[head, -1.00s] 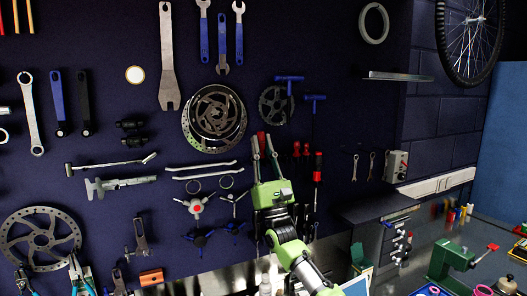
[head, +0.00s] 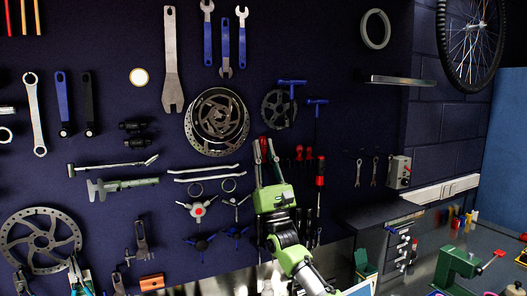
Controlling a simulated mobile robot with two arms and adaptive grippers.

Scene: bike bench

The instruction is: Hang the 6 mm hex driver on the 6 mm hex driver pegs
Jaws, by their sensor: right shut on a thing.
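My right gripper (head: 266,144) is raised in front of the dark tool wall, fingers pointing up. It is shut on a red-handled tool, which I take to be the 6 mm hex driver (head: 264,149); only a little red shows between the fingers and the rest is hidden. To its right, red-handled drivers (head: 299,153) and a longer red-and-black driver (head: 320,172) hang on the wall. Two blue T-handle tools (head: 291,83) hang higher up. I cannot make out which pegs are the 6 mm ones. My left gripper is not in view.
A brake disc (head: 217,120) and a chainring (head: 279,108) hang just above the gripper. Small pullers (head: 197,210) hang to its left. A grey shelf (head: 400,80) juts out at the upper right. A bench with a green vise (head: 458,262) stands at the lower right.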

